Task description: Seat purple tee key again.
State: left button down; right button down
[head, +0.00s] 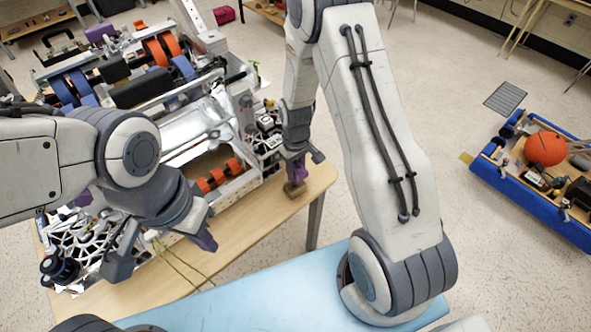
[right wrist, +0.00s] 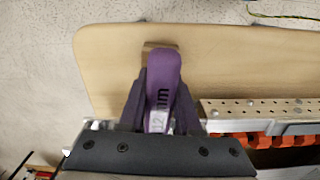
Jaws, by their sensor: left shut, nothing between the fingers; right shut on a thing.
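The purple tee key (right wrist: 163,75) is in my right gripper in the right wrist view, its handle between the two dark fingers, with part of a "12 mm" label showing. My right gripper (head: 297,174) is shut on it above the table's right end. A small brown wooden block (head: 294,189) sits just below the fingers; it also shows behind the key's far end in the right wrist view (right wrist: 155,46). I cannot tell whether key and block touch; the key's shaft is hidden. My left gripper (head: 204,240) is shut and empty over the table's front part.
The wooden table (head: 245,222) carries a large roller machine with orange wheels (head: 222,172). A perforated rail (right wrist: 255,108) lies close to the right gripper. A light blue surface (head: 270,305) is in front. A blue-edged cart (head: 530,200) stands at right. The table's right corner is mostly bare.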

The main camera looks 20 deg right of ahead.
jog(key=shift+f+b, duration=0.3)
jog(key=shift+f, duration=0.15)
jog(key=c, duration=0.5)
grip_release()
notch_tip(320, 180, up, 11)
jog(key=shift+f+b, duration=0.2)
jog(key=shift+b, duration=0.15)
jog(key=s+a+r+n, duration=0.2)
jog(key=s+a+r, duration=0.7)
jog(key=s+a, duration=0.25)
jog(key=s+a+r, duration=0.1)
jog(key=s, duration=0.3)
jog(key=s+r+n, duration=0.1)
jog(key=s, duration=0.3)
jog(key=s+a+r+n+y, duration=0.1)
jog(key=s, duration=0.3)
jog(key=shift+a+r, duration=0.2)
jog(key=shift+a, duration=0.15)
